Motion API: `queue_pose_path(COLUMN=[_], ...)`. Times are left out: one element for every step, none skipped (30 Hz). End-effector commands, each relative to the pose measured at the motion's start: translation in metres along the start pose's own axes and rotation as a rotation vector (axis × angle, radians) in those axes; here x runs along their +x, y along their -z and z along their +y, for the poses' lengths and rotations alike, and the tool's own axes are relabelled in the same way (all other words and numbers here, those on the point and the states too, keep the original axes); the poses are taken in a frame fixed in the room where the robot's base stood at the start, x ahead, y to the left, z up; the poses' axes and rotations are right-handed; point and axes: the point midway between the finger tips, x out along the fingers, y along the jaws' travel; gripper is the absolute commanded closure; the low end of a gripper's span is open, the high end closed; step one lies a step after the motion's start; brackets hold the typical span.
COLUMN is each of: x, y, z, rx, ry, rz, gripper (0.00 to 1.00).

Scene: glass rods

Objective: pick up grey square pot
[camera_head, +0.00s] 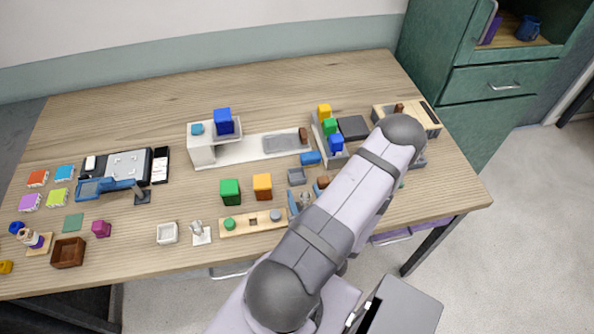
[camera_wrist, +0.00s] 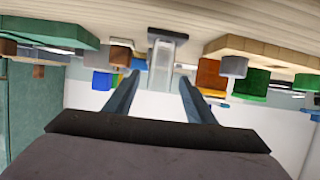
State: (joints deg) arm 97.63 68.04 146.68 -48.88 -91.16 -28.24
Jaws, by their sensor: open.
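The grey square pot (camera_head: 297,177) is a small, dark-grey open box on the table, just left of my arm in the head view. My gripper (camera_head: 302,201) is nearer the front edge than the pot, its fingers partly hidden by my arm. In the wrist view my gripper (camera_wrist: 160,77) is open, with two blue-grey fingers apart and nothing clamped. That view is upside down. A grey object (camera_wrist: 167,36) with a pale body shows beyond the fingertips, between them; I cannot tell for certain whether it is the pot.
An orange block (camera_head: 262,187) and a green block (camera_head: 230,192) stand left of the pot. A wooden tray (camera_head: 237,224) with pegs lies at front left. A blue piece (camera_head: 310,158) and a white station (camera_head: 203,153) are behind. My arm covers the table to the right.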

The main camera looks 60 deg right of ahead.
Motion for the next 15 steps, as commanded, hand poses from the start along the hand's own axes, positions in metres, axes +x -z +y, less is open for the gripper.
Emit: queue_pose_path(x=[-0.002, -0.003, -0.003, -0.003, -0.003, -0.002, -0.002, -0.001, 0.0, 0.002, 0.004, 0.006, 0.009, 0.011, 0.014], y=[-0.001, -0.003, -0.004, -0.005, -0.006, -0.006, -0.006, -0.007, -0.007, -0.008, -0.008, -0.009, -0.009, -0.009, -0.009], z=[0.001, 0.002, 0.003, 0.003, 0.003, 0.003, 0.003, 0.003, 0.003, 0.003, 0.002, 0.003, 0.003, 0.002, 0.003], rx=[0.015, 0.02, 0.026, 0.029, 0.028, 0.026, 0.026, 0.025, 0.024, 0.023, 0.022, 0.02, 0.02, 0.02, 0.02], ry=[-0.009, -0.015, -0.019, -0.021, -0.021, -0.02, -0.02, -0.019, -0.019, -0.018, -0.017, -0.017, -0.017, -0.016, -0.017], rz=[-0.016, -0.022, -0.028, -0.031, -0.029, -0.029, -0.028, -0.028, -0.028, -0.028, -0.028, -0.028, -0.027, -0.027, -0.027], gripper=[0.5, 0.5, 0.5, 0.5, 0.5, 0.5, 0.5, 0.5, 0.5, 0.5, 0.5, 0.5, 0.5, 0.5, 0.5])
